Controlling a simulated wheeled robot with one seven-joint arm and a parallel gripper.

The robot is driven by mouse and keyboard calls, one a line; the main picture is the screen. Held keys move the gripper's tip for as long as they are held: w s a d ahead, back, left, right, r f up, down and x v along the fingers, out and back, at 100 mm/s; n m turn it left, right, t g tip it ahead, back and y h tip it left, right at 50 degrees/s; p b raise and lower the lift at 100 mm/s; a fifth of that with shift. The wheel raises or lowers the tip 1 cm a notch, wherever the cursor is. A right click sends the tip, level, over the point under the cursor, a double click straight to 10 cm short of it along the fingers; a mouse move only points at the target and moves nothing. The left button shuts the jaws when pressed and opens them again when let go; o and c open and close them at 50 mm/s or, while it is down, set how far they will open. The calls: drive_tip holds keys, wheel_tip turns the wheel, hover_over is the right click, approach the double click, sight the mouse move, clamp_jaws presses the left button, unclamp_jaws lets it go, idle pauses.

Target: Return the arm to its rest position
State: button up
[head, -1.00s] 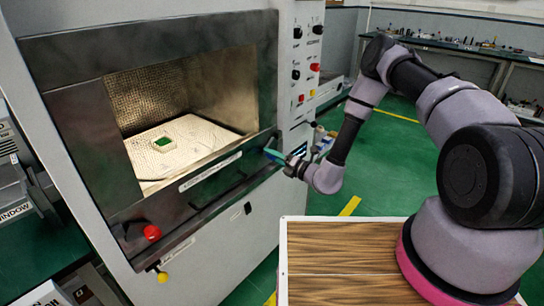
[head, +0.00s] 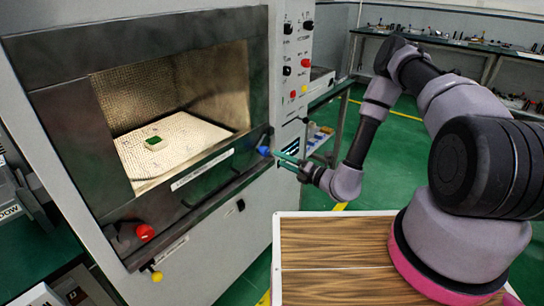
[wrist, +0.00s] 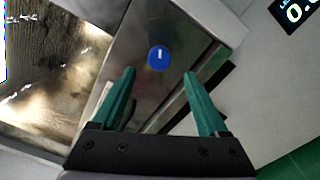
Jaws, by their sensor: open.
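My arm reaches from its base on the right over to the front of the microwave generator (head: 190,215). My gripper (head: 276,153) is just right of the chamber opening, near a blue knob (head: 263,151) on the machine's front. In the wrist view my gripper (wrist: 158,85) shows two green fingers spread apart with nothing between them. The blue knob (wrist: 158,57) with a white mark lies beyond the fingertips, apart from them. The chamber is open, and a small green piece (head: 154,140) lies on its pale floor (head: 185,150).
A control panel (head: 296,60) stands above my gripper. A wood-topped surface (head: 335,255) is under my arm's base. Green floor (head: 400,150) is clear behind; benches (head: 450,48) line the back.

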drive_tip(key=shift+v, duration=1.2)
